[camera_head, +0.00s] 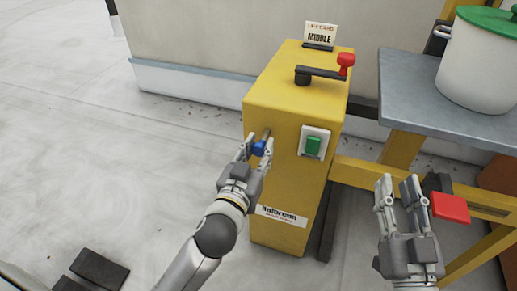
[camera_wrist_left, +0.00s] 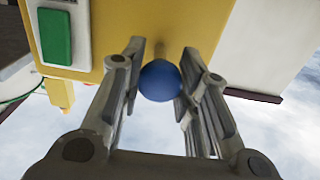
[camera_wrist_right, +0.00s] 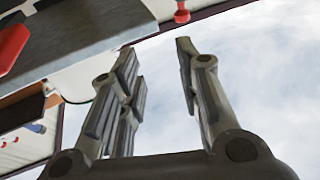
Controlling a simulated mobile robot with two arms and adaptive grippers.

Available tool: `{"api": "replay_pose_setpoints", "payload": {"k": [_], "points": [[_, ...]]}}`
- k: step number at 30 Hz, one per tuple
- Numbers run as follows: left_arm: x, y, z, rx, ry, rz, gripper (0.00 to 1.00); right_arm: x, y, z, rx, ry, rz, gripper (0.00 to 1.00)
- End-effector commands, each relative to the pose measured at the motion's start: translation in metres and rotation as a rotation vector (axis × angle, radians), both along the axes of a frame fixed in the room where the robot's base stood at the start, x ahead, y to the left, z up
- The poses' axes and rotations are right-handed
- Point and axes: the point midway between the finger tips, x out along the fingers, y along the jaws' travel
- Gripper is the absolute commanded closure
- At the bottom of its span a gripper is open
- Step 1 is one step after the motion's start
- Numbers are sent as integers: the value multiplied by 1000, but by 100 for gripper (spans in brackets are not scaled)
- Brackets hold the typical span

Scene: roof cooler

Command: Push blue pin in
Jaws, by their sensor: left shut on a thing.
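The blue pin (camera_head: 259,148) has a round blue knob on a metal shaft that sticks out of the front of the yellow box (camera_head: 283,100). My left gripper (camera_head: 256,146) is at the knob, its fingers on either side, shut on it. In the left wrist view the blue knob (camera_wrist_left: 160,81) sits between the fingers, with the shaft running behind it to the yellow face. How far the shaft goes in cannot be told. My right gripper (camera_head: 400,190) is open and empty, to the right of the box. In the right wrist view its fingers (camera_wrist_right: 158,65) stand apart with nothing between.
A green button (camera_head: 313,146) is right of the pin. A crank with a red knob (camera_head: 346,60) and a "MIDDLE" sign (camera_head: 320,35) are on top of the box. A grey table (camera_head: 420,105) holds a white pot (camera_head: 478,65). A red piece (camera_head: 450,208) is beside my right gripper.

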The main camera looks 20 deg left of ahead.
Motion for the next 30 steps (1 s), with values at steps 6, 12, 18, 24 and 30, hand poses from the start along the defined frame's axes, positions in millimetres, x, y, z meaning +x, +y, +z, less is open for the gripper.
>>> {"api": "replay_pose_setpoints", "payload": {"k": [6, 12, 18, 24, 30], "points": [[0, 0, 0, 0, 0, 1, 100, 0, 0, -1, 0, 2, 0, 68], [8, 0, 1, 1, 1, 2, 100, 1, 0, -11, -14, 61, -2, 68], [29, 0, 2, 2, 1, 2, 100, 3, -4, -40, -55, 214, -12, 68], [39, -1, 0, 0, 1, 1, 100, 2, -7, -55, -75, 288, -17, 68], [40, -1, 1, 1, -1, 2, 100, 2, -7, -56, -75, 290, -17, 68]]}}
